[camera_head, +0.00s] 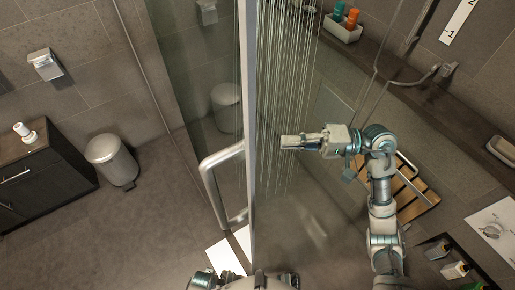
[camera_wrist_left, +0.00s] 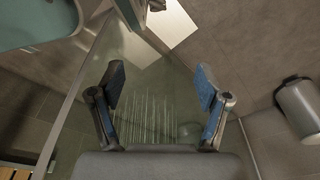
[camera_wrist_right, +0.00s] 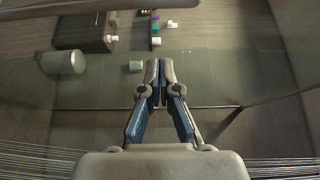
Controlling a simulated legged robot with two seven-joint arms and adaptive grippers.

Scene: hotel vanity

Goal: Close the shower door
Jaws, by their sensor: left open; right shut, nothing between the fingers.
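The glass shower door (camera_head: 250,110) shows edge-on in the head view, its pale metal edge running from top to bottom of the picture. A metal bar handle (camera_head: 208,180) sits on its left side. My right gripper (camera_head: 283,142) is shut and empty, to the right of the door edge on the side of the falling water, pointing left. It also shows shut in the right wrist view (camera_wrist_right: 160,66). My left gripper (camera_wrist_left: 160,78) is open and empty in the left wrist view, with glass beyond its fingers. In the head view its fingers are hidden; my left arm shows only at the bottom edge.
Falling water (camera_head: 285,80) streaks the shower side. A slatted wooden seat (camera_head: 415,200) lies beside my right arm. A shelf with bottles (camera_head: 343,27) is at the top. A waste bin (camera_head: 111,160) and dark cabinet (camera_head: 38,170) stand left, with clear floor before them.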

